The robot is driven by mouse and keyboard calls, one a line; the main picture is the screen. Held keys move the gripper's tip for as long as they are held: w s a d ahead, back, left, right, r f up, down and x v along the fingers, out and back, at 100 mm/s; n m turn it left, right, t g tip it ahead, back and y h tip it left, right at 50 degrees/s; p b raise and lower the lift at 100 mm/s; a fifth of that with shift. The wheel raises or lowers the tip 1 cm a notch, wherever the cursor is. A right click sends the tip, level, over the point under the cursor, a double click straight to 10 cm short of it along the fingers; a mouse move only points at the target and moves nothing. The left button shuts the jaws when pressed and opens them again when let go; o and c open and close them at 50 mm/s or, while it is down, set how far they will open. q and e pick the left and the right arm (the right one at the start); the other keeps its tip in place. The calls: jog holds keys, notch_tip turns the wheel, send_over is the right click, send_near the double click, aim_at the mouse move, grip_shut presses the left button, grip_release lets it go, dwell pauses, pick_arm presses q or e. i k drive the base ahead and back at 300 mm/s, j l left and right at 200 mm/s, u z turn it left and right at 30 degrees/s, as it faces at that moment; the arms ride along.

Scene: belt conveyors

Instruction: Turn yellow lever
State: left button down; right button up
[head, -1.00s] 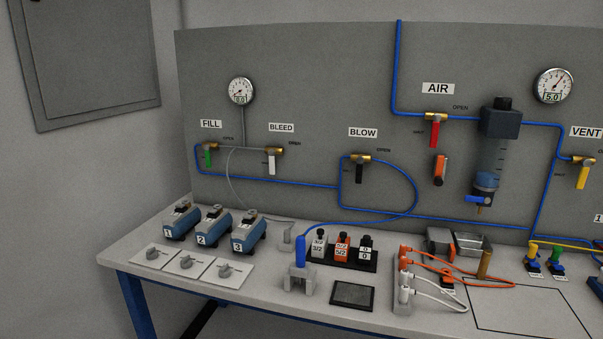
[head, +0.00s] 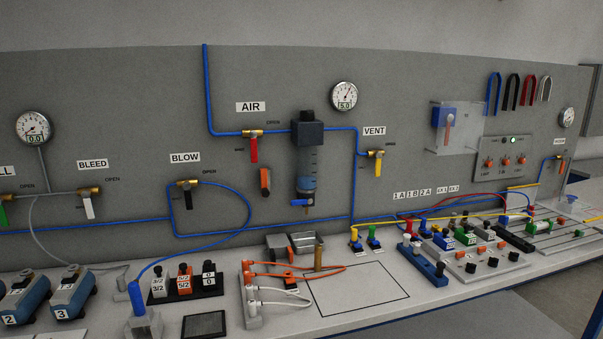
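The yellow lever (head: 378,165) hangs straight down from a brass valve (head: 376,153) on the grey panel, under the VENT label (head: 374,131). The valve sits on the blue pipe, right of the clear filter unit (head: 307,165). Neither of my grippers shows in the head view.
A red lever (head: 254,150) under AIR, a black one (head: 188,199) under BLOW and a white one (head: 89,207) under BLEED also hang down. The bench below holds fittings, cables and a red-and-blue manifold (head: 425,265).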

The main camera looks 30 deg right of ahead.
aim_at(378, 156)
jog(key=z, duration=1.4)
jog(key=i+l, duration=0.15)
jog(key=l, duration=0.25)
jog(key=i+l+u, duration=0.1)
jog(key=l, duration=0.25)
jog(key=i+l+u, duration=0.1)
jog(key=l, duration=0.3)
jog(key=i+l, duration=0.15)
jog(key=l, duration=0.25)
jog(key=i+l+u, duration=0.1)
jog(key=l, duration=0.3)
jog(key=i+l, duration=0.15)
jog(key=l, duration=0.25)
jog(key=u, duration=0.05)
